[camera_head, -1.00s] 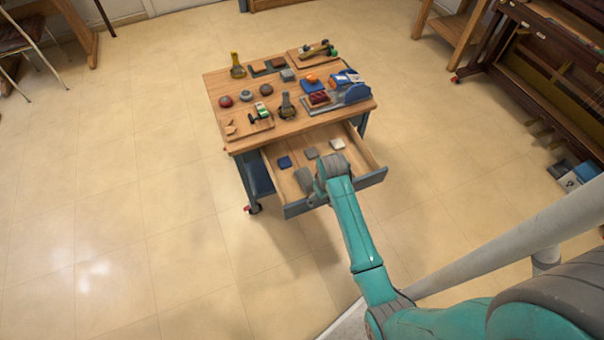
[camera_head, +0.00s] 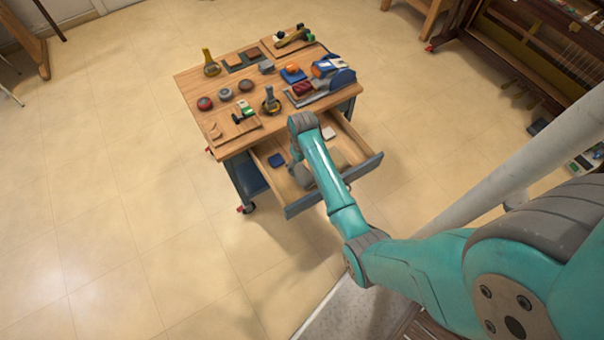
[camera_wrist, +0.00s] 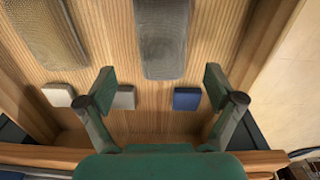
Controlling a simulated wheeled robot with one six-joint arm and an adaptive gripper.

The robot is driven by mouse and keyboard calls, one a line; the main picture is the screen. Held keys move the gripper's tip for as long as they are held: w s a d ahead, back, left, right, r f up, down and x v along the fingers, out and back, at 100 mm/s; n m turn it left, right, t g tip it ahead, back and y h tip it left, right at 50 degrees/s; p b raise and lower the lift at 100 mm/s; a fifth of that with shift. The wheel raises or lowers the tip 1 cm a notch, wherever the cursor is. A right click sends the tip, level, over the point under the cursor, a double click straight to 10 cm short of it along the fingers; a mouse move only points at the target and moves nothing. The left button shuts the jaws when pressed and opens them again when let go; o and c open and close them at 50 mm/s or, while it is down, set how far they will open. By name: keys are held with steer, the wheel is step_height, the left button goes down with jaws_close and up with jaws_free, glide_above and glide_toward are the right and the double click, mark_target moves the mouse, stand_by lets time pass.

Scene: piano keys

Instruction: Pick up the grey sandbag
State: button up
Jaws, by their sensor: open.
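In the wrist view a long grey bag with a woven-looking surface (camera_wrist: 162,38) lies in the open drawer, its near end facing the gap between my fingers. It best fits the grey sandbag. A small flat grey square (camera_wrist: 125,97) lies nearer, beside the left finger. My gripper (camera_wrist: 158,90) is open and empty above the drawer, its fingers apart from the long bag. The head view shows the long grey bag (camera_head: 303,177) partly behind my arm, which hides my gripper there.
An olive-brown woven bag (camera_wrist: 45,32), a white square (camera_wrist: 58,95) and a blue square (camera_wrist: 187,99) share the wooden drawer (camera_head: 268,180). The drawer walls stand close at both sides. The tabletop (camera_head: 190,82) above holds several tools and blocks. Floor around the cart is clear.

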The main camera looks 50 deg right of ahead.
mark_target(303, 171)
steer(key=shift+s+a+f, duration=0.1)
steer(key=shift+s+f, duration=0.05)
steer(key=shift+f, duration=1.2)
steer(key=shift+s+a+f, duration=0.1)
steer(key=shift+f, duration=1.25)
steer(key=c, duration=1.5)
